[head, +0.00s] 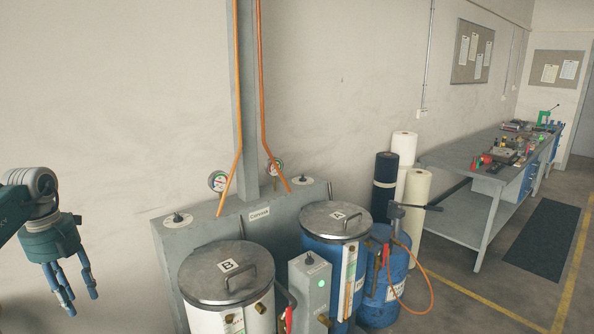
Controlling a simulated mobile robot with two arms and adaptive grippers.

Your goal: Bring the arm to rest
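My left gripper (80,298) hangs at the left edge of the head view, at the end of my teal and grey arm. Its blue fingers point down and stand apart, with nothing between them. It is in front of the bare wall, to the left of the grey console and the drums, and touches nothing that I can see. My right gripper is not in view.
A grey console (197,225) with gauges and orange pipes stands by the wall. A drum marked B (205,275), a drum marked A (315,222) and a blue drum (383,308) stand before it. A cluttered workbench (450,155) is at right.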

